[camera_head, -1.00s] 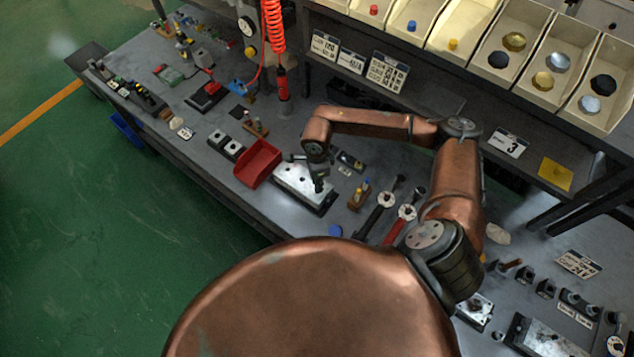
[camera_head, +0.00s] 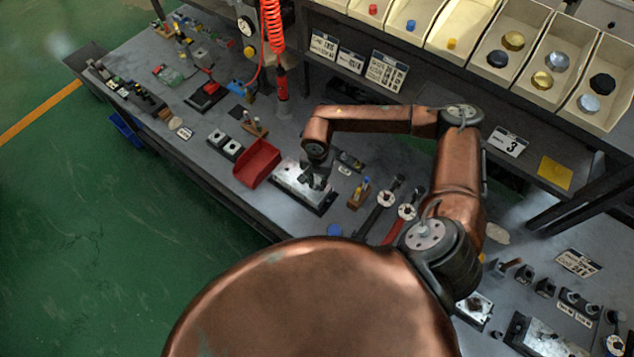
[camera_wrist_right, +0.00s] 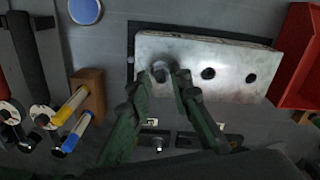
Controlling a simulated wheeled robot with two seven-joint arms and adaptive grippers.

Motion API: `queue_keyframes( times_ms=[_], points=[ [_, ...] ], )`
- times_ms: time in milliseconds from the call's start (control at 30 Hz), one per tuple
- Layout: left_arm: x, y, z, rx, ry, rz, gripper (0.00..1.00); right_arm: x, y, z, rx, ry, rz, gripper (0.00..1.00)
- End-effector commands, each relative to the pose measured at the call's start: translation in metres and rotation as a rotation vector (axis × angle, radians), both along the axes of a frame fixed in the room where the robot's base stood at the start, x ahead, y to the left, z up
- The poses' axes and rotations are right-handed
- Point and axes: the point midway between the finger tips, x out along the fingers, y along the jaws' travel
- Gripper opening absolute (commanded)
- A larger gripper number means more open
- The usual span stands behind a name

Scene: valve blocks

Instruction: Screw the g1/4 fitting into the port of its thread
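The silvery valve block (camera_head: 292,184) lies on the bench and also shows in the right wrist view (camera_wrist_right: 228,52), with dark round ports in its top. My right gripper (camera_head: 316,184) is low over the block's right part. In the right wrist view its fingertips (camera_wrist_right: 163,76) come close together on either side of a dark, round fitting (camera_wrist_right: 160,71) at the leftmost port. The fitting is small and partly hidden, so I cannot tell if the fingers touch it or how deep it sits. My left gripper is not in view.
A red bin (camera_head: 258,162) stands left of the block. A wooden holder (camera_head: 359,196) with yellow and blue handled tools stands to its right, near the wrenches (camera_head: 383,203). A blue disc (camera_head: 334,230) lies in front. Shelf bins (camera_head: 462,35) are behind.

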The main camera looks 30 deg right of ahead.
Motion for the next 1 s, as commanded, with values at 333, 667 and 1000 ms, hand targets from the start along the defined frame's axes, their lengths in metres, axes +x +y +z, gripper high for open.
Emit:
queue_keyframes(
  times_ms=[333,667,1000],
  points=[
    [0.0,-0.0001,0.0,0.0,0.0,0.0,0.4,0.0001,-0.0005,0.0001,0.0,-0.001,0.133,0.19],
    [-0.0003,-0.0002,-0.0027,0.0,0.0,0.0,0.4,-0.0001,0.0001,-0.0006,0.0,-0.001,0.132,0.19],
    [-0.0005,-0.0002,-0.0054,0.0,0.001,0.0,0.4,-0.0005,0.0009,0.0004,-0.001,0.0,0.131,0.19]
  ],
)
